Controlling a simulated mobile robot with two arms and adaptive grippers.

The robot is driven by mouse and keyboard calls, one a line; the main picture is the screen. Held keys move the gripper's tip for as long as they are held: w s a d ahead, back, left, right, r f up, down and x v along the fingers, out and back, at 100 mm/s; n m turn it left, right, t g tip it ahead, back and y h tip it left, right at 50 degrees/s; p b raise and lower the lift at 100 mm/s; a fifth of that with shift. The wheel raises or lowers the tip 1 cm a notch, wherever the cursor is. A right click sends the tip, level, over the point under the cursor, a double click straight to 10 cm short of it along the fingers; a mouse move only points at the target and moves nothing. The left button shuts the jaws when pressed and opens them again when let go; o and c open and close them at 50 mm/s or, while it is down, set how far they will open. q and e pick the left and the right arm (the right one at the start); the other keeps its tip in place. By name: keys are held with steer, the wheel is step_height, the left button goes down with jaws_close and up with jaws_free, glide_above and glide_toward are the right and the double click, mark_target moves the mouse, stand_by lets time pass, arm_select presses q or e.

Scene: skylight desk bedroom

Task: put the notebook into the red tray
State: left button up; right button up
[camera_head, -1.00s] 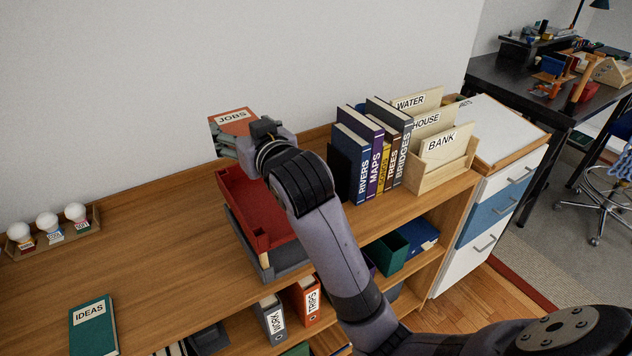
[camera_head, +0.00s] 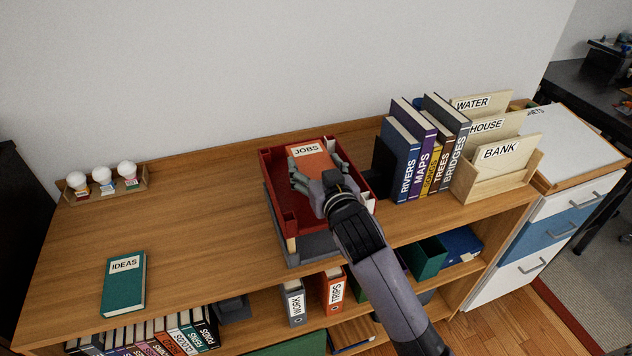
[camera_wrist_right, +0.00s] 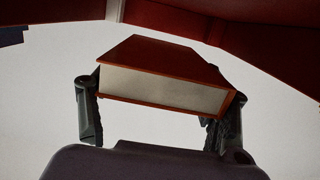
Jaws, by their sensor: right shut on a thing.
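An orange-red notebook labelled JOBS (camera_head: 309,161) is held between the fingers of my right gripper (camera_head: 318,172), over the red tray (camera_head: 283,211) in the head view. In the right wrist view the notebook (camera_wrist_right: 165,75) shows its pale page edge, with a finger of the gripper (camera_wrist_right: 157,118) against each side. The red tray's walls (camera_wrist_right: 270,55) show along the top of that view. I cannot tell whether the notebook touches the tray floor. My left gripper is not in view.
A grey tray (camera_head: 312,243) sits under the red one. Upright books (camera_head: 425,150) and a wooden letter holder (camera_head: 495,182) stand to the right. A teal IDEAS notebook (camera_head: 124,285) lies at the left front; a bulb rack (camera_head: 105,188) is behind it. The shelf top between is clear.

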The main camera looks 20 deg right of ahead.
steer(key=shift+f, duration=0.3)
step_height(320, 180, down, 4)
steer(key=shift+f, duration=0.1)
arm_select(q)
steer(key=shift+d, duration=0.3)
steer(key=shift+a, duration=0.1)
arm_select(e)
steer(key=shift+f, duration=0.1)
steer(key=o, duration=1)
steer(key=shift+f, duration=0.1)
steer(key=shift+o, duration=0.2)
